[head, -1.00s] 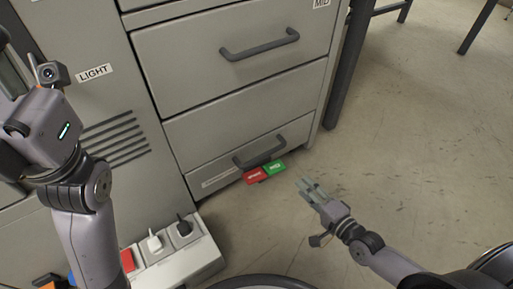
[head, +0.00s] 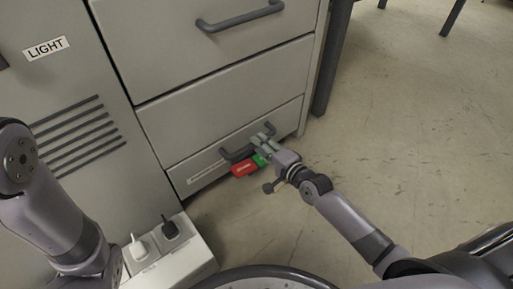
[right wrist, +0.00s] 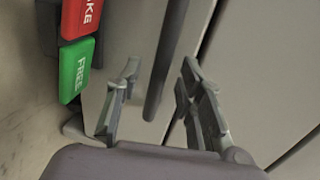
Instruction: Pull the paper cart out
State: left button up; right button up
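The paper cart (head: 289,118) is the low grey front at the bottom of the cabinet. Its dark bar handle (head: 234,154) is partly hidden behind my right gripper. My right gripper (head: 263,138) is at the handle's right part. In the right wrist view my right gripper (right wrist: 155,95) is open, and the handle bar (right wrist: 174,60) runs between its two fingers without visible grip. A red brake pedal (head: 243,169) and a green FREE pedal (head: 260,160) sit just below the handle; the gripper partly covers the green one. My left gripper is outside the head view; only its arm shows.
A grey drawer with a handle (head: 240,16) is above the cart. A white power strip (head: 180,262) with plugs lies on the floor at the cart's left. Open floor (head: 400,140) extends to the right.

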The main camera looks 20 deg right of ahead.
jog(key=shift+b+x, duration=0.4)
jog(key=shift+x, duration=0.9)
jog(key=shift+c, duration=0.4)
grip_shut()
